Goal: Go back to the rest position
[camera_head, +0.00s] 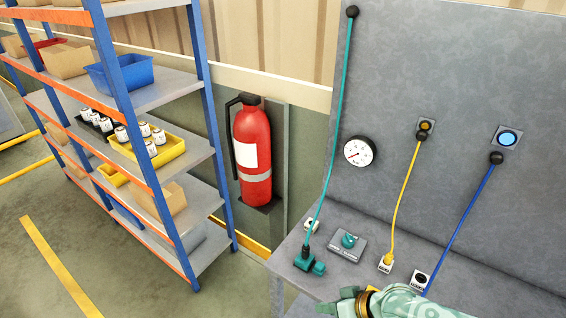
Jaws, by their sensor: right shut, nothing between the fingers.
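My right gripper (340,301) shows at the bottom edge, in front of the grey bench, with my pale green patterned arm behind it to the right. It is shut and holds nothing. The lower part of the gripper is cut off by the picture edge. My left gripper is not in view. A teal plug (308,262) sits on the bench to the upper left of the right gripper, apart from it in the picture, with a teal cable (334,140) rising to the panel top.
A grey panel (450,60) carries a gauge (359,152), yellow cable (404,192) and blue cable (470,216). A teal knob (348,240) is on the bench. Left stand a fire extinguisher (251,150) and loaded shelf (205,130). Floor at lower left is clear.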

